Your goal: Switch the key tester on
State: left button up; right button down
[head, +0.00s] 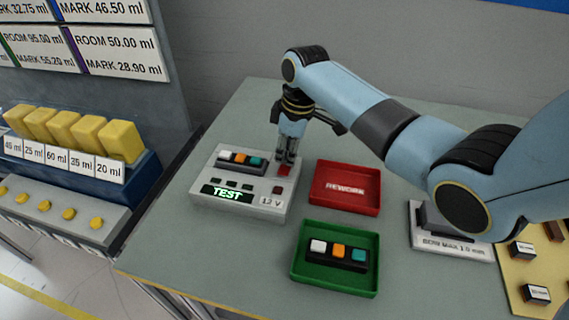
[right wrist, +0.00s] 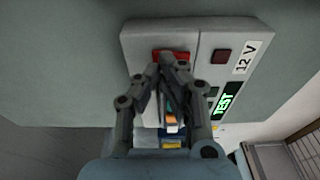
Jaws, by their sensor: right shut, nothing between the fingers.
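The key tester (head: 240,205) is a light grey box at the left of the table. Its display (head: 227,194) is lit and reads TEST in green. A key module (head: 241,161) with white, orange and teal keys sits in its back part. A red switch (head: 284,171) is at its back right corner, also in the right wrist view (right wrist: 171,54). My right gripper (head: 287,159) is shut and empty, pointing down with its tips at the red switch and partly hiding it; I cannot tell whether they touch. My left gripper is in neither view.
A red REWORK tray (head: 345,205) stands right of the tester. A green tray (head: 335,285) holds another key module (head: 338,254). A bend-labelled fixture (head: 450,243) and a tan board (head: 515,270) lie further right. Yellow bins (head: 85,132) stand at the left.

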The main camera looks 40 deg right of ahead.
jog(key=shift+r+p, duration=1.85)
jog(key=shift+r, duration=1.3)
